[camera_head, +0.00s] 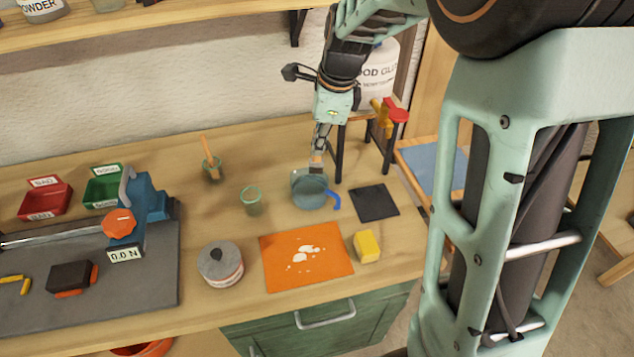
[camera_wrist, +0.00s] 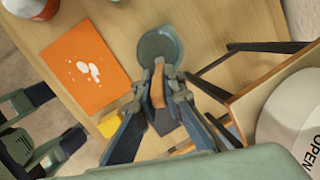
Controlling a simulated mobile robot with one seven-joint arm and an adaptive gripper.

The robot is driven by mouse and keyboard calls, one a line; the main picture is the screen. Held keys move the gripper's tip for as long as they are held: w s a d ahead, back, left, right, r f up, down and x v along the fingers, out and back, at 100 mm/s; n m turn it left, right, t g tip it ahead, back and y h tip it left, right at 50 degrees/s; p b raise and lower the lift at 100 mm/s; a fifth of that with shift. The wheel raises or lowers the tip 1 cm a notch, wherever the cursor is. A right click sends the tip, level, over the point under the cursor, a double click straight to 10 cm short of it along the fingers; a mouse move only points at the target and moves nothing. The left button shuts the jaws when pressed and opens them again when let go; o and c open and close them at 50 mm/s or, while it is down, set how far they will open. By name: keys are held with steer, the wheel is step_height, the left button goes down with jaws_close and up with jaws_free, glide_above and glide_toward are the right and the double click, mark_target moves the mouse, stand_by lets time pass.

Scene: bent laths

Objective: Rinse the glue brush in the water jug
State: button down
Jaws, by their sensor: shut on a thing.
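My gripper (camera_head: 320,138) is shut on the glue brush (camera_head: 316,160), which hangs bristles down. The brush's orange-brown handle (camera_wrist: 158,88) shows between the fingers in the wrist view. The water jug (camera_head: 312,193) is bluish and see-through, with a blue handle on its right, and stands upright on the bench. It also shows in the wrist view as a round grey-green shape (camera_wrist: 158,46) just beyond the fingers. The brush's lower end is at the jug's far rim in the head view. I cannot tell whether the bristles are inside the jug or above it.
Near the jug are a green-rimmed glass (camera_head: 251,203), a cup with a stick (camera_head: 212,170), a dark square pad (camera_head: 374,202), an orange mat (camera_head: 306,272) and a yellow block (camera_head: 367,246). A small stand (camera_head: 365,118) bearing a glue tub (camera_head: 380,72) rises close behind right.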

steer(key=shift+r, duration=0.1)
stand_by(0.3)
step_height(320, 180, up, 4)
steer(key=p, duration=0.3)
steer(key=shift+p, duration=0.35)
